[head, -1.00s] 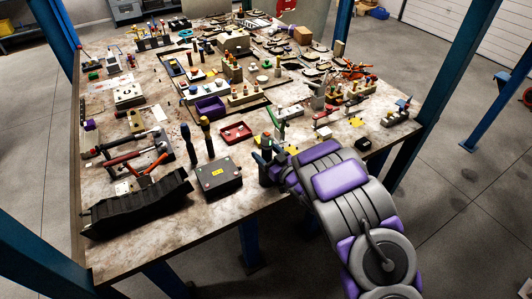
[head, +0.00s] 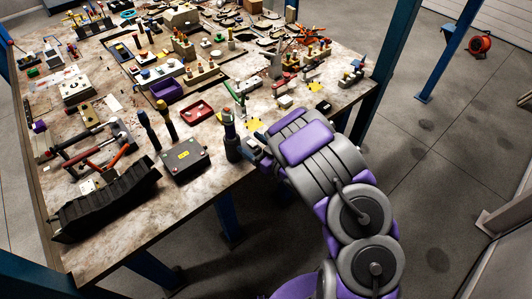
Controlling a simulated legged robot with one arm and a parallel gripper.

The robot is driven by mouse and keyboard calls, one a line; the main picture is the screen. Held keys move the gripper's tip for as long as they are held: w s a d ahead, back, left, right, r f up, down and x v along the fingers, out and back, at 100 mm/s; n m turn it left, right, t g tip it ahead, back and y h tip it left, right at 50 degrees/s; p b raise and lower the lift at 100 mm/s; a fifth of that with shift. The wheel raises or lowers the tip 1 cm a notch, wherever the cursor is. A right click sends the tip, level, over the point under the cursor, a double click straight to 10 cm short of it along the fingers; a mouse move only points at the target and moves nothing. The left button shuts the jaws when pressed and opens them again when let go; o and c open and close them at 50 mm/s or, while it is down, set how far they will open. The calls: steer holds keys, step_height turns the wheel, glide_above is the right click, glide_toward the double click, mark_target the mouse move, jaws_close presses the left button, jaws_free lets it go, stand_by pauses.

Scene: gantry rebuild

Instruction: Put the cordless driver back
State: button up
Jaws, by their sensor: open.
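My gripper (head: 256,150) is open at the near right edge of the workbench (head: 132,240), partly hidden by my arm. Just left of it stands a dark upright cylinder (head: 232,149) with a pale, red and green upper part. Whether the gripper touches it I cannot tell. I cannot single out the cordless driver with certainty. Two upright tools with dark shafts stand farther left, one blue-topped (head: 145,124) and one yellow-topped (head: 161,108). A green tool-like item (head: 236,95) lies beyond the cylinder.
A red tray (head: 192,112) and a purple bin (head: 166,89) lie behind. Blue posts (head: 384,75) flank the bench.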

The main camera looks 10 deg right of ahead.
steer(key=v, duration=0.6)
steer(key=shift+b, duration=0.4)
steer(key=shift+d, duration=0.1)
